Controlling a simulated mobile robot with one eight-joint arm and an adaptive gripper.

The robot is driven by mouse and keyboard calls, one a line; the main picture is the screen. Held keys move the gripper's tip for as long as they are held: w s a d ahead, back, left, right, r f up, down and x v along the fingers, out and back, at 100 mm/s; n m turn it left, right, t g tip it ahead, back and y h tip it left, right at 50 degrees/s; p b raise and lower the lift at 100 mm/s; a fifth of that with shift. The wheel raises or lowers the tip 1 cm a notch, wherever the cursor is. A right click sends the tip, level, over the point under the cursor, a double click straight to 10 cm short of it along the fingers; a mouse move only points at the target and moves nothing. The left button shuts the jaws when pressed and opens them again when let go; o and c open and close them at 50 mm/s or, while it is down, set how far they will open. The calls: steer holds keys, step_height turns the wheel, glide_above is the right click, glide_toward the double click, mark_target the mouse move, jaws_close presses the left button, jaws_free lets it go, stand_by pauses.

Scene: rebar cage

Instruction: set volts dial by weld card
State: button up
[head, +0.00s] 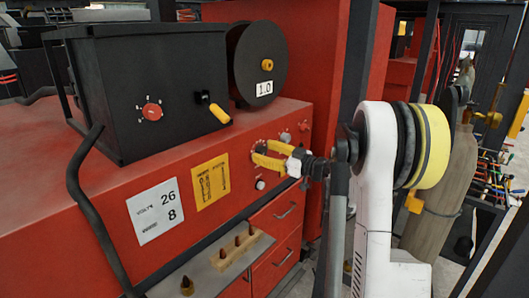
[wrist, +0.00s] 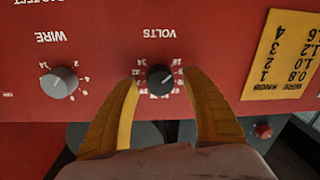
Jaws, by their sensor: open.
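The white weld card (head: 157,211), on the red welder front in the head view, reads 26 in its volts row and 8 below. The black volts dial (wrist: 159,80) shows in the wrist view under its upside-down VOLTS label. My gripper (head: 257,153) is open at the panel; in the wrist view (wrist: 160,79) its yellow fingers stand on either side of the dial. I cannot tell whether they touch it. The fingers hide the dial in the head view. A light mark shows on the dial, but its setting is too small to read surely.
The grey wire dial (wrist: 59,82) is left of the volts dial in the wrist view. A yellow table card (head: 211,181) is left of my gripper in the head view. A shelf (head: 211,264) with pegs juts out below. A black box (head: 160,90) and spool (head: 258,62) stand on top.

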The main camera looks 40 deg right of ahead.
steer(key=c, duration=1.2)
